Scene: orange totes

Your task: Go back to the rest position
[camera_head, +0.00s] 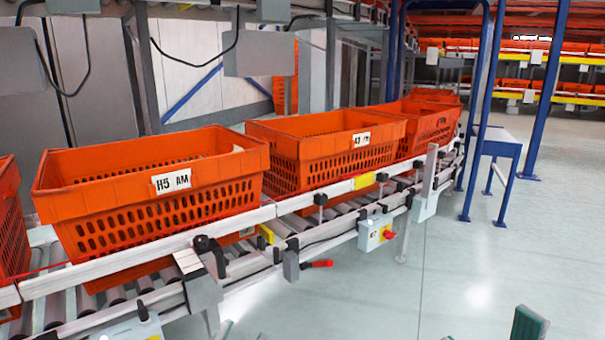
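Only the tips of my grippers show, at the bottom edge of the head view. My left gripper (243,333) shows as two small pale tips, apart, with nothing seen between them. My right gripper (488,331) shows as a dark green finger at the right and a small tip further left, with a wide empty gap between. Both are in front of the conveyor side, over the floor in the picture. The arms and the rest of both grippers are out of view.
Orange totes stand on a roller conveyor (140,262): one labelled H5 AM (115,195), one behind it (325,145), more beyond and one cut off at left. A blue-legged table (494,140) stands at right. The pale floor (450,270) is clear.

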